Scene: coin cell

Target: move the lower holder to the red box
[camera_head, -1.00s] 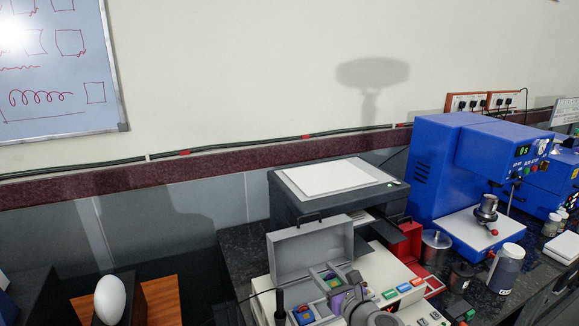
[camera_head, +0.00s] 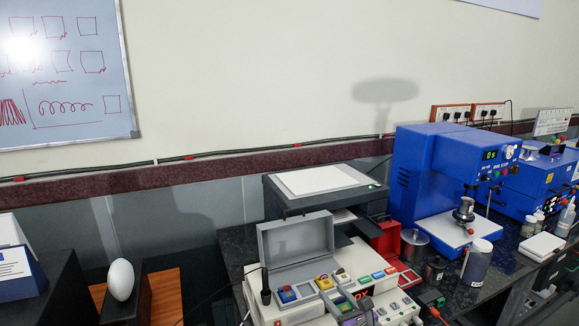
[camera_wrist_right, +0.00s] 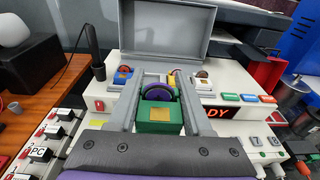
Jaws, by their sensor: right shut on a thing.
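My right gripper (camera_wrist_right: 157,98) is shut on a green holder with a purple disc and a yellow label (camera_wrist_right: 160,115), in the right wrist view. In the head view the held green holder (camera_head: 345,306) shows small at the bottom, with my right gripper (camera_head: 352,310) partly cut off by the frame edge. The holder is above the white machine, in front of the open grey case. The open red box (camera_head: 388,239) stands right of the grey case; it also shows in the right wrist view (camera_wrist_right: 262,73). My left gripper is not in view.
A blue holder (camera_head: 287,295), a yellow one (camera_head: 324,282) and a pale one with a brown disc (camera_head: 342,275) sit by the open grey case (camera_head: 295,245). A metal jar (camera_head: 414,248) and the blue press (camera_head: 420,180) stand right of the red box.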

